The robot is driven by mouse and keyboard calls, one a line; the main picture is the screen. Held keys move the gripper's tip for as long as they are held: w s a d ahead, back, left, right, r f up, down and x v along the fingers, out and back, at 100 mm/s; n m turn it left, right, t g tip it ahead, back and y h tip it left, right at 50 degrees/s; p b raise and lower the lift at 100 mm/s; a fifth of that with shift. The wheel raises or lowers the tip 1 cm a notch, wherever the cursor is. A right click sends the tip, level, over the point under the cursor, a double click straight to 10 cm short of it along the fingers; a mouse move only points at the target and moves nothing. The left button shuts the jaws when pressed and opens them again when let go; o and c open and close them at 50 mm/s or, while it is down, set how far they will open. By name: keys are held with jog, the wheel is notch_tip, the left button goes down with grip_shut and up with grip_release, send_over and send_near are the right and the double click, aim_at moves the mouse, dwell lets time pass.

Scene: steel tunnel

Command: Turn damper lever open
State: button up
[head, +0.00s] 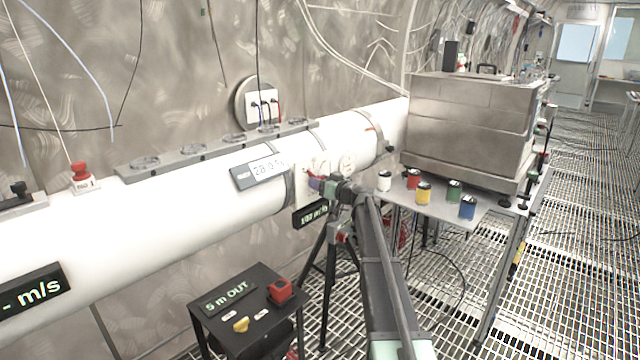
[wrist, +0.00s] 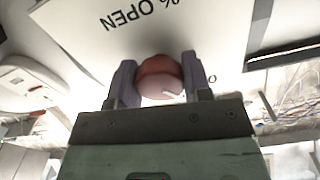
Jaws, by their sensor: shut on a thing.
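My gripper (wrist: 160,82) is shut on a round red knob (wrist: 160,72), which sits between its two fingers in the wrist view. I take this knob to be the end of the damper lever; the rest of the lever is hidden. Behind it is a white plate (wrist: 85,30) with "% OPEN" printed on it, upside down in this view. In the head view my gripper (head: 322,186) reaches the plate (head: 308,172) on the side of the white duct (head: 140,215), and it covers most of the knob there.
A display reading "5 m OUT" tops a black stand (head: 240,305) with a red knob and a yellow knob, below the duct. A small table (head: 440,215) with several coloured jars stands to the right of my arm. A large steel box (head: 465,125) is behind it.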

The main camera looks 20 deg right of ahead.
jog(key=m, duration=0.3)
jog(key=shift+m, duration=0.4)
jog(key=m, duration=0.8)
jog(key=shift+m, duration=2.2)
jog(key=o, duration=0.9)
